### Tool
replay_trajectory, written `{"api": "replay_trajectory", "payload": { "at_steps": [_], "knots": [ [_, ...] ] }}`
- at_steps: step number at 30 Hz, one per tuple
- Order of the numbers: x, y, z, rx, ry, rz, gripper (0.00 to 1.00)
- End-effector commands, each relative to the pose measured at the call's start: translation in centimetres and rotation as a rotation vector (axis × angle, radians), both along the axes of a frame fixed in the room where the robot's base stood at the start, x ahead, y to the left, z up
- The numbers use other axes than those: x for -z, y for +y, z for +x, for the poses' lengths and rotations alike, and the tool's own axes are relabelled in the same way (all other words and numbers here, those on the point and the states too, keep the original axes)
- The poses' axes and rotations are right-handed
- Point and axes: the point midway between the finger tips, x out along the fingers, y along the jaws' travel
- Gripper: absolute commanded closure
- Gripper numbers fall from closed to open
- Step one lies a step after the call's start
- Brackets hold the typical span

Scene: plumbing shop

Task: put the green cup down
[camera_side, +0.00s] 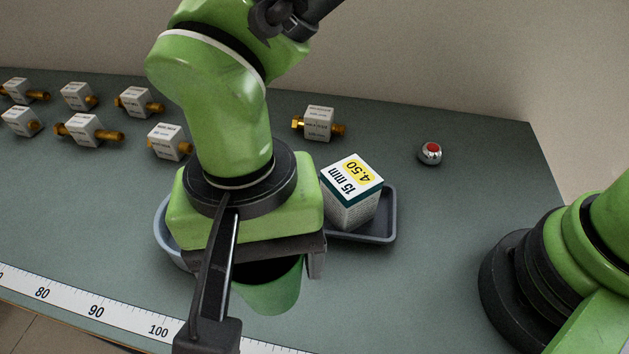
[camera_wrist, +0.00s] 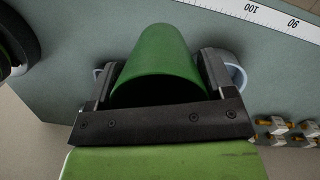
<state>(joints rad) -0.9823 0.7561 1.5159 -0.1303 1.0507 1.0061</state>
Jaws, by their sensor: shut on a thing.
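The green cup (camera_side: 275,296) is between the two dark fingers of my gripper (camera_wrist: 157,68). In the wrist view the cup (camera_wrist: 155,55) has its open, dark mouth toward my palm, with a finger against each side. My gripper is shut on it. In the side view my gripper and arm hide much of the cup, and its lower end shows over the green bench top. I cannot tell whether its base touches the bench.
A pale blue-grey round vessel (camera_side: 164,235) stands close behind my gripper, mostly hidden. A dark tray (camera_side: 383,228) with a white-and-green box (camera_side: 352,190) is to the right. Tagged brass fittings (camera_side: 83,130) line the back left. A red-topped button (camera_side: 430,153) is at back right. A ruler (camera_side: 95,311) runs along the front.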

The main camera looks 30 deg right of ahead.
Motion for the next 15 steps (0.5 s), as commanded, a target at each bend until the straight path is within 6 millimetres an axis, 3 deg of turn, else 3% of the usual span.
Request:
{"api": "replay_trajectory", "payload": {
  "at_steps": [5,8,11,15],
  "knots": [
    [-0.1,-1.5,3.9,0.163,-0.002,0.000,0.47],
    [-0.1,-3.6,8.0,0.345,-0.005,0.000,0.47],
    [-0.1,-6.9,12.5,0.563,-0.005,-0.001,0.47],
    [-0.1,-12.8,17.9,0.870,-0.007,-0.002,0.47]
  ]
}}
